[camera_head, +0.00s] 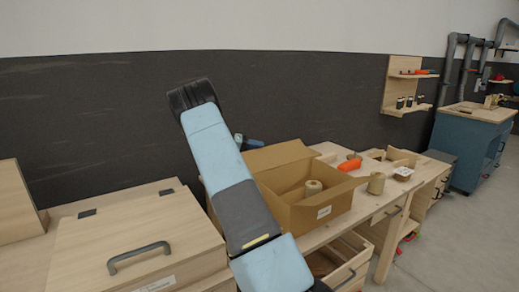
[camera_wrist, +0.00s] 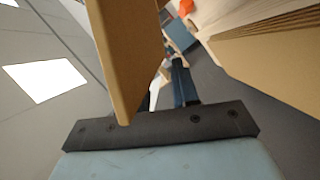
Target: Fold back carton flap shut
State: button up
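The open brown carton (camera_head: 318,212) stands on the bench, with a tan spool (camera_head: 313,188) inside. Its back flap (camera_head: 274,156) stands up, tilted, along the far side. In the wrist view a large cardboard panel (camera_wrist: 125,50), apparently this flap, is close to the camera and covers part of my gripper (camera_wrist: 170,82). One dark blue finger shows beside the panel; the other is mostly hidden. I cannot tell whether the fingers touch the panel or how far apart they are. In the head view my arm crosses left of the carton and the gripper is not clearly visible.
A wooden box with a lid and dark handle (camera_head: 140,254) stands left of the carton. To the right on the bench are another spool (camera_head: 376,183), an orange item (camera_head: 350,164) and a small tray (camera_head: 403,173). A drawer (camera_head: 345,262) below stands open.

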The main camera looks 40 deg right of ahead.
jog(key=shift+x, duration=0.85)
grip_shut()
jog(key=shift+f, duration=0.1)
dwell(0.8)
